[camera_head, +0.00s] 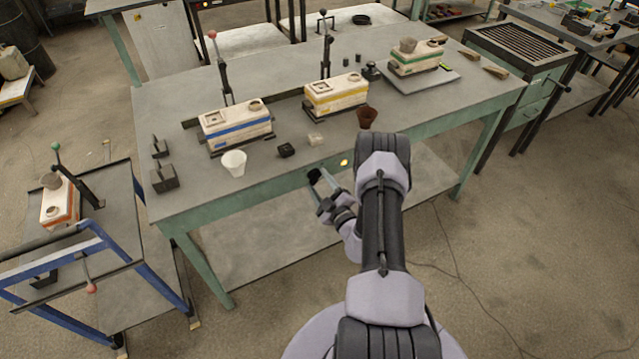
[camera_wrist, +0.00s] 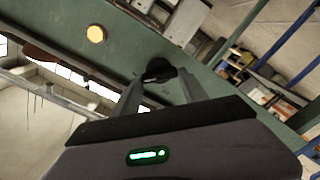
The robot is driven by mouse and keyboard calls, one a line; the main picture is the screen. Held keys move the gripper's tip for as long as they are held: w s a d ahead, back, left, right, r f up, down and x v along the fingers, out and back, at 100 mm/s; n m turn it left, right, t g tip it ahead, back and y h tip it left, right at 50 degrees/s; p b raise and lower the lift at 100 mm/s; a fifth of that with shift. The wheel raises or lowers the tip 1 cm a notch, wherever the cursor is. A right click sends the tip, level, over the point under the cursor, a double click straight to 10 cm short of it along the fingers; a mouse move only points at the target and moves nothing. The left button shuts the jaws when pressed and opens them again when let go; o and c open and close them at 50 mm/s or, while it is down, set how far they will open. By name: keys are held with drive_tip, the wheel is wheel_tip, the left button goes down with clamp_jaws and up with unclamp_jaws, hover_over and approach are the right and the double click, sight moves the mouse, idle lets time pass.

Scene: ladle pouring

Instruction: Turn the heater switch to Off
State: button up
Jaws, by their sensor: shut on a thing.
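The heater switch is a black knob on the green front edge of the workbench; it shows in the wrist view (camera_wrist: 160,72) and in the head view (camera_head: 313,175). My gripper (camera_head: 318,180) is at the knob, and in the wrist view its two fingers (camera_wrist: 160,88) reach to it from either side. The gripper is shut on the knob. A lit yellow-orange lamp (camera_wrist: 96,33) sits on the same green panel beside the knob; it also shows in the head view (camera_head: 344,162). The knob's markings cannot be read.
The workbench top (camera_head: 300,165) carries a blue-striped mold (camera_head: 236,127), a yellow-striped mold (camera_head: 337,94), a white cup (camera_head: 234,163) and a brown cup (camera_head: 367,118) near the front edge. A blue-framed cart (camera_head: 110,240) stands at left. Open floor lies in front of the bench.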

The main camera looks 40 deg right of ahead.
drive_tip(key=shift+n, duration=0.4)
drive_tip(key=shift+c, duration=0.2)
drive_tip(key=n, duration=0.3)
drive_tip(key=shift+f+n+b, duration=0.15)
drive_tip(key=shift+n+b, duration=0.25)
drive_tip(key=n, duration=0.4)
drive_tip(key=shift+a+f, duration=0.1)
drive_tip(key=n+b, duration=0.1)
drive_tip(key=n, duration=0.4)
drive_tip(key=shift+f, duration=0.1)
drive_tip(key=n, duration=0.4)
drive_tip(key=shift+b, duration=0.3)
drive_tip(key=shift+n, duration=0.3)
drive_tip(key=o, duration=1.4)
